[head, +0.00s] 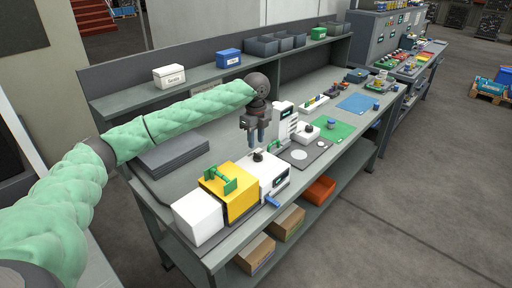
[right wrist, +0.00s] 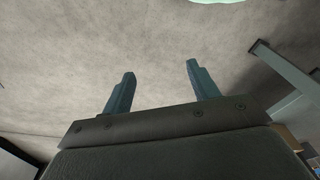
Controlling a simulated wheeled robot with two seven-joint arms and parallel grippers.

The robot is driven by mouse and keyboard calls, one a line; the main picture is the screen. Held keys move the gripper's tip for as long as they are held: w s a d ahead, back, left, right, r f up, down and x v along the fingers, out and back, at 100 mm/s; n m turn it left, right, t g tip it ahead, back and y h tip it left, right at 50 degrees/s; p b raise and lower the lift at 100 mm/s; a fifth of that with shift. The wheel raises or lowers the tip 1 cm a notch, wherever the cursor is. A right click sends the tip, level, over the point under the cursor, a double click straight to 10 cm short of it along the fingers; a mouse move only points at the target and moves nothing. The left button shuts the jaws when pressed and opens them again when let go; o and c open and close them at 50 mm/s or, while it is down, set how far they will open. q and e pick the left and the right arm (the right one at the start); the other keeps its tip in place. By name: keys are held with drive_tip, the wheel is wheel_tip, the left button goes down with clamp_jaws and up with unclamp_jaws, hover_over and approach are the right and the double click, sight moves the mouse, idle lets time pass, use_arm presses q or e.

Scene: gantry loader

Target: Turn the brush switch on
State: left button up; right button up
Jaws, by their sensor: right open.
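A white box (head: 270,178) with a small dark screen on its front stands on the near part of the bench, with a black knob (head: 258,157) on top. A second, smaller white box (head: 306,132) with a dark knob stands farther along. I cannot tell which control is the brush switch; no label is readable. My left gripper (head: 256,142) points down just above and behind the first knob, apart from it. Its two blue fingers look spread, with nothing between them. My right gripper (right wrist: 160,85) shows in the right wrist view, open and empty over bare floor.
A yellow block with a green handle (head: 220,180) and a plain white block (head: 197,216) stand beside the first box. A white upright device (head: 285,122) stands close behind the left gripper. Grey slabs (head: 178,155) lie to the left. A shelf (head: 190,92) with bins runs along the back.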

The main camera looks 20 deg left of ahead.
sight(258, 154)
use_arm(q)
drive_tip(key=f, duration=0.3)
drive_tip(key=w+d+f+p, duration=0.1)
drive_tip(key=shift+f, duration=0.2)
drive_tip(key=shift+s+a+f, duration=0.25)
drive_tip(key=shift+f, duration=0.3)
drive_tip(key=shift+w+f, duration=0.2)
clamp_jaws()
use_arm(e)
drive_tip(key=f, duration=0.2)
drive_tip(key=d+f, duration=0.1)
drive_tip(key=f, duration=0.1)
drive_tip(key=shift+f, duration=0.2)
